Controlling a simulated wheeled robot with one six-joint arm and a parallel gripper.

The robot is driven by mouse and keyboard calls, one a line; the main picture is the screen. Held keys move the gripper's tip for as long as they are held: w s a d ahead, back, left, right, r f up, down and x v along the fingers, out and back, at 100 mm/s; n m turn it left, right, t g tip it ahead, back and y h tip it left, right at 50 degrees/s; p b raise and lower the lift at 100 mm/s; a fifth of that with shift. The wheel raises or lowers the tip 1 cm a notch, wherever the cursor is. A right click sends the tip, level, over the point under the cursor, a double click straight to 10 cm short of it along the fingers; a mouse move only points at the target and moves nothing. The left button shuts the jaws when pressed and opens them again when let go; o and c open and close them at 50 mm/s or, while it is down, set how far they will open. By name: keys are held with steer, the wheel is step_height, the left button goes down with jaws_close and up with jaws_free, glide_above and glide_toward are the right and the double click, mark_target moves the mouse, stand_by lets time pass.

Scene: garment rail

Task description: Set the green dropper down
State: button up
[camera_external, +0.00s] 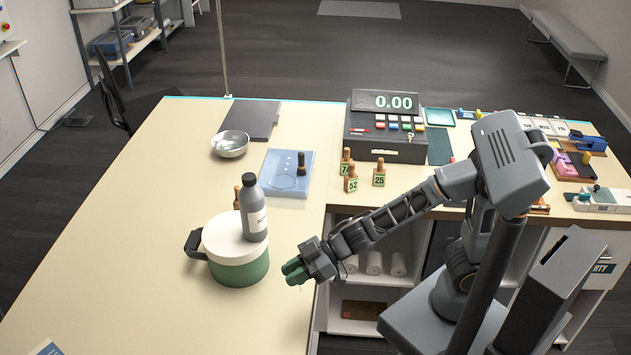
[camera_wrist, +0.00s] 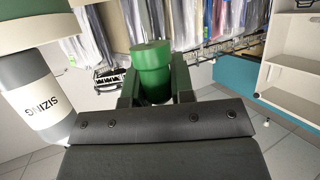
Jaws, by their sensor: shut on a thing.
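My gripper (camera_external: 295,272) is shut on the green dropper (camera_wrist: 151,72), which shows as a green cylinder between the two fingers in the wrist view. In the external view the gripper is just right of the green pot, near the table's inner edge, and the dropper is hard to tell from the fingers. A thin tip seems to hang below them. The height of the dropper over the table cannot be told.
The green pot (camera_external: 240,270) with a cream lid and black handle stands at left. A grey sizing bottle (camera_external: 254,212) stands upright on or against it.

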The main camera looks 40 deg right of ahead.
steer(key=w+a+f+n+g, duration=0.1)
steer(key=w+a+n+g, duration=0.15)
steer(key=a, duration=1.15)
steer(key=shift+m+t+y, duration=0.25)
steer(key=shift+y, duration=0.05)
steer(key=shift+w+a+f+b, duration=0.6)
steer(key=shift+a+f, duration=0.1)
steer(key=shift+f, duration=0.8)
steer(key=shift+w+a+f+b, duration=0.6)
steer(key=shift+a+f+b, duration=0.05)
steer(key=shift+f, duration=0.8)
steer(key=shift+w+a+f+b, duration=0.6)
steer(key=shift+a+f, duration=0.1)
steer(key=shift+f, duration=0.8)
steer(key=shift+f, duration=0.1)
steer(key=shift+f, duration=0.15)
steer(key=o, duration=0.9)
